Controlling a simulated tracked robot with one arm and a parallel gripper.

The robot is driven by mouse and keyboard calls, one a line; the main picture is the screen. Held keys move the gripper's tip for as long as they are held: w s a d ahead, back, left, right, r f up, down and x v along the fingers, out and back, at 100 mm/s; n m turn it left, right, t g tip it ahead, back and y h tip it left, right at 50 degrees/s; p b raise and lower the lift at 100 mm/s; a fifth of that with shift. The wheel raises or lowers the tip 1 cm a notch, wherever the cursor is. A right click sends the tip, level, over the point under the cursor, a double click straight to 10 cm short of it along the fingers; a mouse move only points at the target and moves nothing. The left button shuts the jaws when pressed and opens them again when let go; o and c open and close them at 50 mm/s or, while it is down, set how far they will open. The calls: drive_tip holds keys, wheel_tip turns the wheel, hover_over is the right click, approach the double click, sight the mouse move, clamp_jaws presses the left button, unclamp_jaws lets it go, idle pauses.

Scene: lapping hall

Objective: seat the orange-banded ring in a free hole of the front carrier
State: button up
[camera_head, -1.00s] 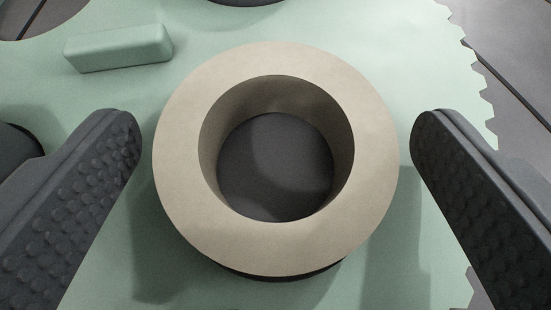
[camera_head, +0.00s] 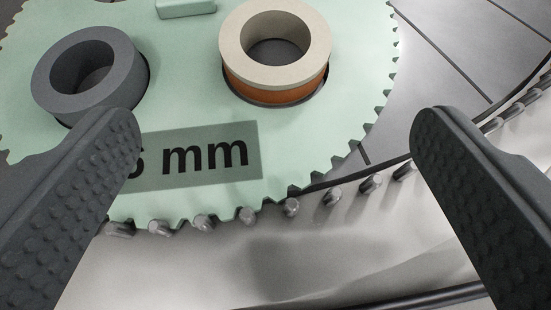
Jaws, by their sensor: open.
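The ring with the orange band (camera_head: 275,92) has a beige top. It sits in a hole of the pale green toothed carrier (camera_head: 300,150), in the upper middle of the view; a dark hole edge shows around its lower side. My gripper (camera_head: 275,125) is open and empty. Its two dark, studded fingers stand wide apart at the left and right, with the ring beyond them and not between the tips. The carrier's upper part lies outside the view.
A dark grey ring (camera_head: 90,75) sits on the carrier at the left, partly behind the left finger. A label reading "mm" (camera_head: 200,157) and a green block (camera_head: 185,7) are on the carrier. Metal pins (camera_head: 292,207) line its near edge. Smooth metal lies in front.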

drive_tip(key=shift+s+r, duration=0.25)
drive_tip(key=shift+s, duration=0.2)
drive_tip(key=s+r+t, duration=0.1)
drive_tip(key=s+r, duration=0.1)
drive_tip(key=r, duration=0.9)
drive_tip(key=s+r+t, duration=0.1)
drive_tip(key=s+r, duration=0.1)
drive_tip(key=r, duration=0.9)
drive_tip(key=s+r+t, duration=0.1)
drive_tip(key=s+r, duration=1.1)
drive_tip(key=r, duration=0.5)
drive_tip(key=shift+d+r, duration=0.15)
drive_tip(key=shift+d, duration=0.3)
wheel_tip(320, 180, down, 6)
drive_tip(key=b, duration=0.6)
drive_tip(key=shift+o, duration=0.4)
drive_tip(key=shift+w+r, duration=0.1)
drive_tip(key=shift+w, duration=0.05)
